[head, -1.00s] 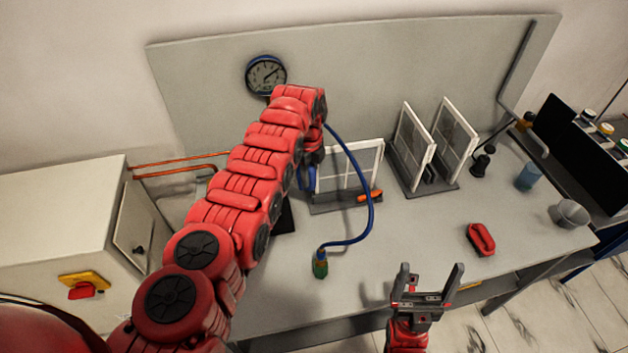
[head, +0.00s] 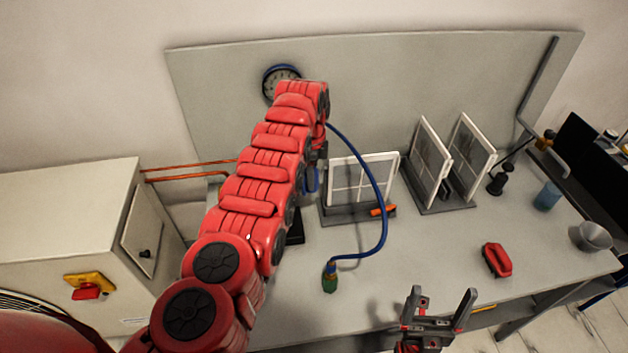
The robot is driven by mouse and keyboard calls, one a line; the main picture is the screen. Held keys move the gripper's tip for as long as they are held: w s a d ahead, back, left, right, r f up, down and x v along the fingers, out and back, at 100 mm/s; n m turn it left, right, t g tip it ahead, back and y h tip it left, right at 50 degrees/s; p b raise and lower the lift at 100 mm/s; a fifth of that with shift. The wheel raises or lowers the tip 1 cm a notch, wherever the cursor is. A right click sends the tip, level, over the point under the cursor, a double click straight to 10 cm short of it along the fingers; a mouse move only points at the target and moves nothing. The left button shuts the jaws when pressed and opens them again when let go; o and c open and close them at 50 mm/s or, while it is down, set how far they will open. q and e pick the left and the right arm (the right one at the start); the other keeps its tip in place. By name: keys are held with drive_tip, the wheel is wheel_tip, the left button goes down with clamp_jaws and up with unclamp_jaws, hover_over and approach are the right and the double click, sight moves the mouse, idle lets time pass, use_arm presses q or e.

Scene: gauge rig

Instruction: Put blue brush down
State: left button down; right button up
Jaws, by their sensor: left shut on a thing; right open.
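My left arm reaches across the bench toward the gauge board. My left gripper (head: 319,157) is mostly hidden behind its own arm, with only dark parts showing below the wrist. A small blue piece (head: 312,180), which looks like part of the blue brush, shows just beneath it, left of the framed panel. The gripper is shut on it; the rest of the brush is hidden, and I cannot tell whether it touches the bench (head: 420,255). My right gripper (head: 440,308) is open and empty at the bench's front edge, fingers pointing up.
A blue hose (head: 385,205) with a green end (head: 329,281) curves over the bench. A framed panel (head: 362,180) with an orange item (head: 382,211), two more upright panels (head: 430,160), a red brush-like block (head: 497,260) and a grey cup (head: 590,237) stand around. The front middle is clear.

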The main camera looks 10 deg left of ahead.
use_arm(q)
drive_tip(key=shift+w+a+r+n, duration=0.1)
drive_tip(key=shift+a+r+n, duration=0.05)
drive_tip(key=shift+a+n, duration=0.3)
drive_tip(key=shift+n, duration=0.25)
drive_tip(key=shift+b, duration=0.3)
